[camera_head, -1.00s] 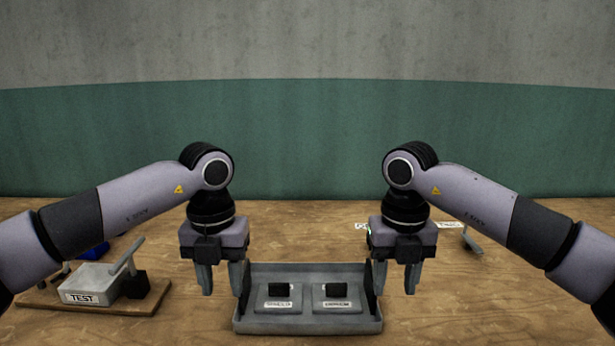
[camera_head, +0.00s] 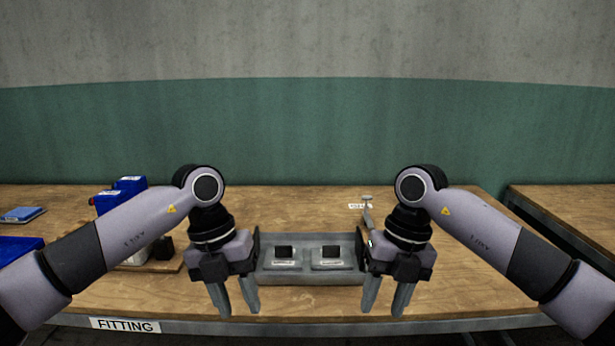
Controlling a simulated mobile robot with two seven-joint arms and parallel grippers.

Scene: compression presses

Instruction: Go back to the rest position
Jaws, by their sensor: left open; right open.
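My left gripper (camera_head: 236,296) is open and empty, fingers pointing down, in front of the left end of a grey tray (camera_head: 308,279). My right gripper (camera_head: 386,294) is open and empty, fingers pointing down, in front of the tray's right end. The tray sits on the wooden table and holds two grey plates, a left one (camera_head: 284,264) and a right one (camera_head: 331,263), each with a black block and a small label. Both grippers partly hide the tray's ends.
The wooden table (camera_head: 460,290) bears a "FITTING" label (camera_head: 125,325) on its front edge. Blue boxes (camera_head: 130,184) and a partly hidden test device stand at left. A small grey stand and white label (camera_head: 357,206) are behind my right gripper. Another table (camera_head: 575,215) stands at right.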

